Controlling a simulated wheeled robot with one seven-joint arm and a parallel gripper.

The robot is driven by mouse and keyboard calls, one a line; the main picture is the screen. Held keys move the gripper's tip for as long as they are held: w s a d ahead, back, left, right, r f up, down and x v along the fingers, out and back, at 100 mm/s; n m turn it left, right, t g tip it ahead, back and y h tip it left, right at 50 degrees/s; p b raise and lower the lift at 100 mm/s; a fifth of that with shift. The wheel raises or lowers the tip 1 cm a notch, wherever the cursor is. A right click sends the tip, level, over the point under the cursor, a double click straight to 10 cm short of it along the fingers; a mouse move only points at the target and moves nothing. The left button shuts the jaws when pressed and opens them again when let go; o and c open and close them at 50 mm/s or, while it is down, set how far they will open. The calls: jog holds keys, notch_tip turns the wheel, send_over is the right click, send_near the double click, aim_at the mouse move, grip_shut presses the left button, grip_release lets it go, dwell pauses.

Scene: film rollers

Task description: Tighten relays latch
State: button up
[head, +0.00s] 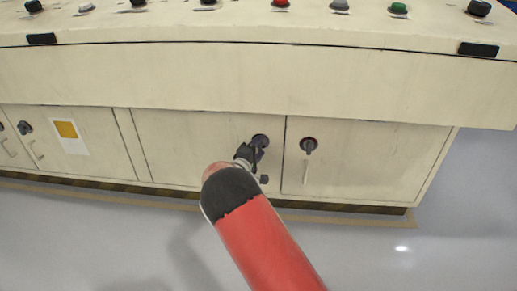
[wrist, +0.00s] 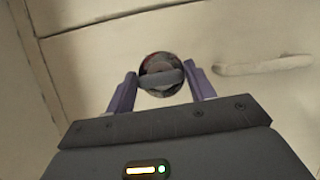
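A round dark latch (head: 260,139) sits at the upper right corner of a cream cabinet door. My gripper (head: 252,153) is in front of it and partly covers it in the head view. In the wrist view the latch (wrist: 161,75) has a grey grip bar lying nearly level across its round face. My gripper (wrist: 161,88) is open there, with one finger on each side of the latch. I cannot tell if the fingers touch it. A similar latch (head: 308,145) is on the door to the right. No label naming the relays is readable.
A pale door handle (wrist: 264,66) is right of the latch in the wrist view. Another latch (head: 25,127) and a yellow-marked label (head: 67,130) are on the left doors. The console ledge (head: 250,80) with several knobs overhangs the doors. The grey floor (head: 450,240) is clear.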

jog(key=o, duration=0.3)
jog(key=shift+s, duration=0.1)
jog(key=v, duration=0.7)
jog(key=shift+s+a+p, duration=0.2)
jog(key=shift+s+p, duration=0.05)
jog(key=shift+p, duration=0.1)
